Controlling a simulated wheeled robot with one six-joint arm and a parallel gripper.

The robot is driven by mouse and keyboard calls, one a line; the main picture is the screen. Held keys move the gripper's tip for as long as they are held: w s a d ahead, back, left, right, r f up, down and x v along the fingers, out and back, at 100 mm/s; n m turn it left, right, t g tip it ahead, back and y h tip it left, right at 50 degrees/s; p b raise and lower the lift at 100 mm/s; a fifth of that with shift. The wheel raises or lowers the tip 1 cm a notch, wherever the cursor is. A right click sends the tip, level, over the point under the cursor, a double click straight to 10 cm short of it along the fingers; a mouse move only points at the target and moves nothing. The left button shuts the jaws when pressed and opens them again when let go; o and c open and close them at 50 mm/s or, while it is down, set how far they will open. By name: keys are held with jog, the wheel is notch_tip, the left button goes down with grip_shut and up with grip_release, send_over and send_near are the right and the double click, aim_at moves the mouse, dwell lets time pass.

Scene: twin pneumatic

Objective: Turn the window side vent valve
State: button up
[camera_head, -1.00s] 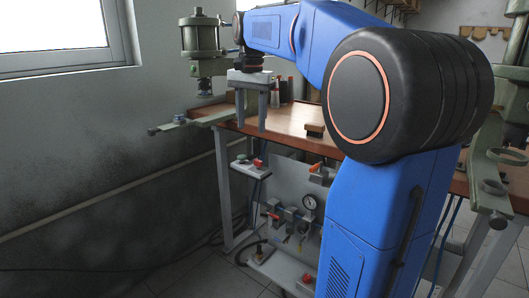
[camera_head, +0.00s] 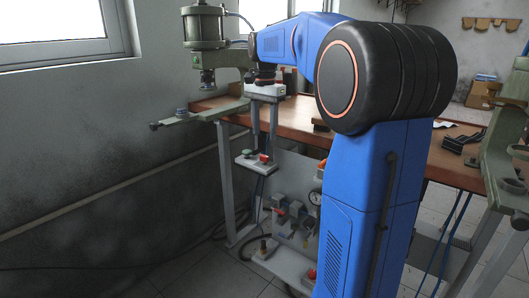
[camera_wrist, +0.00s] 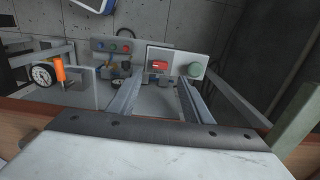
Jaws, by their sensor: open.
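My gripper (camera_head: 264,137) points down, open and empty, just above a small pale box (camera_head: 243,161) under the bench's window-side end. I see no contact. A red-handled valve (camera_head: 281,210) is on the lower panel. I cannot tell which fitting is the window side vent valve.
A green press (camera_head: 204,28) stands by the window with its bracket (camera_head: 200,114) jutting left. The wooden bench top (camera_head: 300,118) is beside my gripper. A gauge (camera_wrist: 43,74) and orange handle (camera_wrist: 59,68) are left in the wrist view. Another green press (camera_head: 505,150) is at right.

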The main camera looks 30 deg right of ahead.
aim_at(264, 155)
notch_tip(264, 155, down, 8)
jog(key=shift+f, duration=0.25)
jog(key=c, duration=1.1)
